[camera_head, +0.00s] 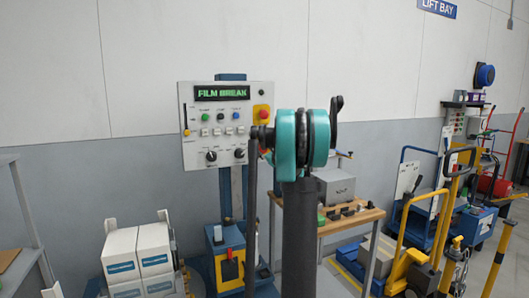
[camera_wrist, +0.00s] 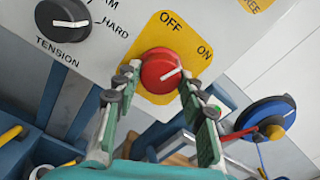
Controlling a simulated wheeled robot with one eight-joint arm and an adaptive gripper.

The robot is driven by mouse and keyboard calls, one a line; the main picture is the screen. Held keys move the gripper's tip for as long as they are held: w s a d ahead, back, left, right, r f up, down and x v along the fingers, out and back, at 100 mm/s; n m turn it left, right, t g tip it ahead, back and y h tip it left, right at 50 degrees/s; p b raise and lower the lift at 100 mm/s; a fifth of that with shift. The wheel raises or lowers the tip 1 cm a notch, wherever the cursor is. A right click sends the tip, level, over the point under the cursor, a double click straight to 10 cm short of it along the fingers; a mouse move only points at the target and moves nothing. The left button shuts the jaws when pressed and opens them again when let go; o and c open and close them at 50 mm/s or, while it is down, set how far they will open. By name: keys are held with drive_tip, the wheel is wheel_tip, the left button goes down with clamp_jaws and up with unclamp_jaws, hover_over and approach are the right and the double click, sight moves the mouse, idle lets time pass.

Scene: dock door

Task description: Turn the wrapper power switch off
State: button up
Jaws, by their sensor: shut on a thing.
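The wrapper power switch is a round red knob (camera_wrist: 160,70) on a yellow plate with OFF and ON labels, seen in the wrist view. Its white pointer line points to the right, toward ON. My gripper (camera_wrist: 161,77) has one finger on each side of the knob and is shut on it. In the head view the grey control panel (camera_head: 193,145) stands at the left of my arm, with a green FILM BREAK display (camera_head: 222,93). There my gripper and wrist hide the power switch.
A black TENSION knob (camera_wrist: 63,20) is close to the left finger in the wrist view. A red button on yellow (camera_head: 262,113) sits above my gripper. A workbench (camera_head: 345,220) with a grey box, and yellow-railed carts, stand to the right. White boxes (camera_head: 138,255) stand lower left.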

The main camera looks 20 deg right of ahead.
drive_tip(key=n, duration=1.2)
drive_tip(key=shift+n, duration=0.4)
idle(0.3)
drive_tip(key=o, duration=1.2)
drive_tip(key=shift+r, duration=0.1)
drive_tip(key=s, duration=1.2)
drive_tip(key=shift+d, duration=0.25)
drive_tip(key=shift+a, duration=0.1)
